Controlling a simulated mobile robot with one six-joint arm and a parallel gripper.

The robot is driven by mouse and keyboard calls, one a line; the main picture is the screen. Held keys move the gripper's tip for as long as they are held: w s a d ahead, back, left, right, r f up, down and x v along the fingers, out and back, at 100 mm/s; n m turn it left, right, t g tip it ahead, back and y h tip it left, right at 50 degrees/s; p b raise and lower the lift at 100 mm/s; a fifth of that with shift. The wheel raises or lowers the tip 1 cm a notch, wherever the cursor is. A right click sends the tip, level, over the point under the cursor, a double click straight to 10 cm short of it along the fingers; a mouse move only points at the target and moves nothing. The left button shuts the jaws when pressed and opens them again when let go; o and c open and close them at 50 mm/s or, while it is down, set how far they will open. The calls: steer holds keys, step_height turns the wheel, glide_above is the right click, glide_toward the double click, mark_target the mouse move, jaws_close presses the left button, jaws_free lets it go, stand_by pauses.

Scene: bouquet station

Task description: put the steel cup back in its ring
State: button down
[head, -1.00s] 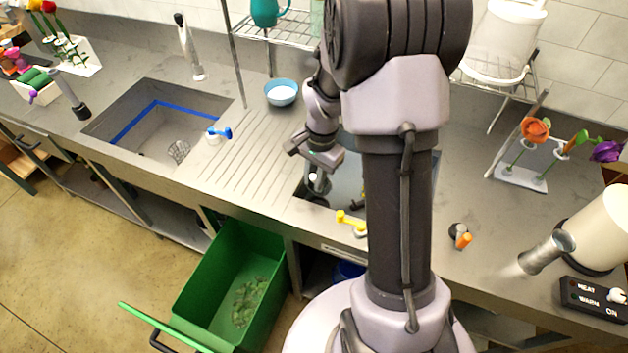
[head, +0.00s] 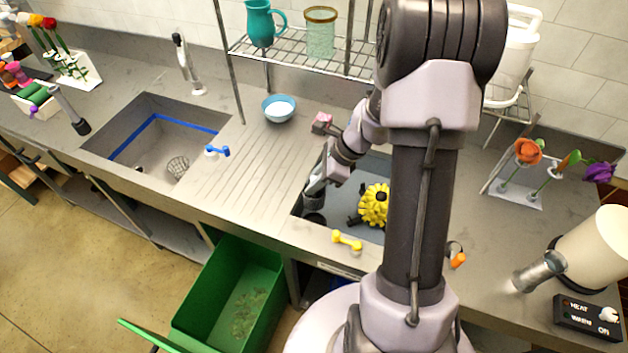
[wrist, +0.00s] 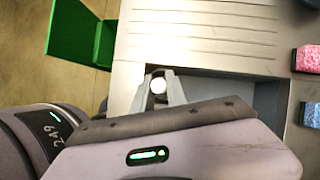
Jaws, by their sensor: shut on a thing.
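My gripper (head: 316,185) is at the near-left corner of the right-hand basin (head: 347,192) in the head view. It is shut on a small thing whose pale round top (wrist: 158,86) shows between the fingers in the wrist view. In the head view a grey, cup-like cylinder (head: 313,201) is just under the fingers, probably the steel cup. A dark round shape lies below it, low in the basin corner. I cannot tell whether this is the ring, or whether the cup is in or above it.
A yellow toothed brush-like thing (head: 373,205) is in the basin close to the right of my gripper. A yellow-handled tap (head: 346,240) is on the front edge. Pink (wrist: 306,58) and blue (wrist: 310,114) sponges lie beside the basin. The ribbed drainboard (head: 248,165) is clear.

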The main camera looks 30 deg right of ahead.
steer(key=shift+f+b, duration=3.9)
steer(key=shift+f, duration=1)
steer(key=shift+f, duration=0.2)
steer(key=shift+f+b, duration=0.5)
steer(key=shift+b, duration=0.15)
steer(key=shift+f, duration=0.15)
steer(key=shift+f+b, duration=0.5)
steer(key=shift+b, duration=0.05)
steer(key=c, duration=1.3)
jaws_free()
steer(key=shift+o, duration=0.2)
